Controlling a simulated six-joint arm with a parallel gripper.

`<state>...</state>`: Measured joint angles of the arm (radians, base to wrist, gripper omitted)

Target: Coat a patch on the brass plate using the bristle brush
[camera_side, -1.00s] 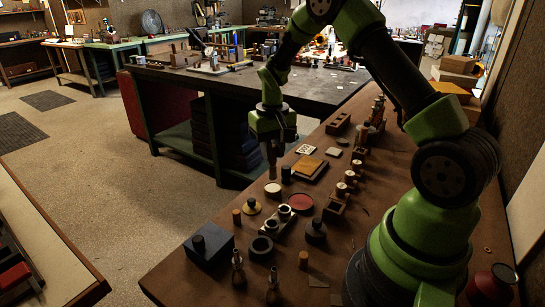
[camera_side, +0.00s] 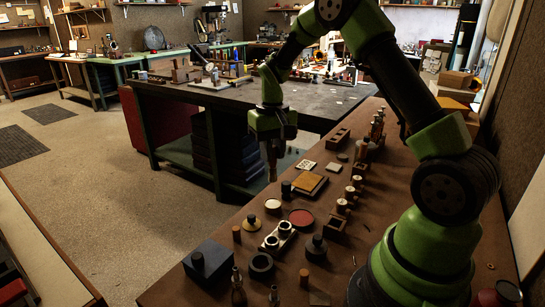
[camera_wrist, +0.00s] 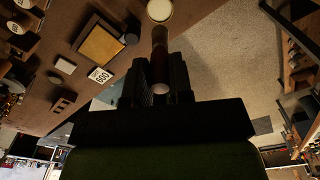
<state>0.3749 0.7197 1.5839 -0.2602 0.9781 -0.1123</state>
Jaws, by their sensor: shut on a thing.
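My gripper (camera_side: 273,143) is shut on a slim brown-handled brush (camera_side: 272,168), which hangs upright with its tip down. The brush also shows between the fingers in the wrist view (camera_wrist: 159,52). Its tip is above and apart from a round, pale-topped dish (camera_side: 272,206), which also shows at the top of the wrist view (camera_wrist: 160,10). The bristles are too small to make out. The yellow brass plate (camera_side: 309,182) lies flat on a dark board, right of the brush. It also shows in the wrist view (camera_wrist: 101,44). I cannot make out any coating on it.
A dark cylinder (camera_side: 286,189) stands between dish and plate. A red-topped round tin (camera_side: 300,218), a metal block with rings (camera_side: 278,236) and a blue-grey box (camera_side: 208,264) are nearer. A white marked card (camera_side: 307,165) lies behind the plate. Several wooden-and-metal pieces line the right.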

